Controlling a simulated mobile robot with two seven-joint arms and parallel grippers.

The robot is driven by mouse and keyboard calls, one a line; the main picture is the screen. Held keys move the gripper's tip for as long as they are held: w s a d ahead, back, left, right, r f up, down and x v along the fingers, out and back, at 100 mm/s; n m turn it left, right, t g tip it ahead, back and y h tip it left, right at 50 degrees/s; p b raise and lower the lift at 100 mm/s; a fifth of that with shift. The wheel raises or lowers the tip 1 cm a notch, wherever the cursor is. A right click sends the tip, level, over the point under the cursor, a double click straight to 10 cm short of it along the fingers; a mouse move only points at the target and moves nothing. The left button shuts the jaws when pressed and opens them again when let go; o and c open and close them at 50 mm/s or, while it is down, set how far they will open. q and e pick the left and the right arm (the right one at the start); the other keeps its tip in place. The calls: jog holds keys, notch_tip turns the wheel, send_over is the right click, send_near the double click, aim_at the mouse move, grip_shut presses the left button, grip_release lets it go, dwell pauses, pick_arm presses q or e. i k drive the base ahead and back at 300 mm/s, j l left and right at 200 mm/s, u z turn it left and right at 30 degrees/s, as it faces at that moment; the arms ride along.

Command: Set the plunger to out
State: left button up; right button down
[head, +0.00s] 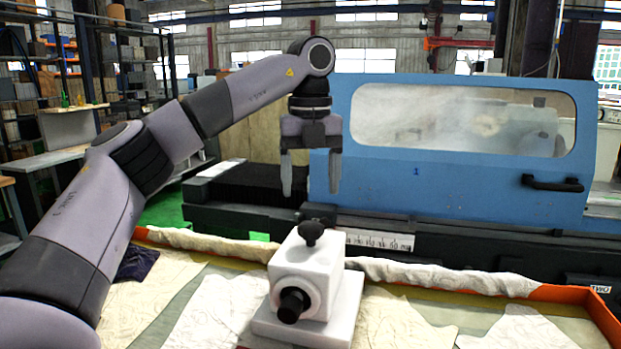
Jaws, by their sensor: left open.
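A white block-shaped fixture (308,275) stands on a white base plate (345,320) in the lower middle of the head view. A black round knob (311,232) on a short stem sticks up from its top. A second black cylindrical knob (293,305) sticks out of its front face. I cannot tell for sure which of the two is the plunger, nor its in or out position. My left gripper (311,183) is open and empty, fingers pointing down, above and apart from the top knob. My right gripper is not in view.
Wrinkled pale cloths (220,312) lie around the fixture in an orange-edged tray (567,295). The blue grinder cover (450,186) with window and black handle (552,183) stands behind. A dark cloth (137,262) lies at left.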

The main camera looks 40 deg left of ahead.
aim_at(290, 310)
jog(key=k, duration=1)
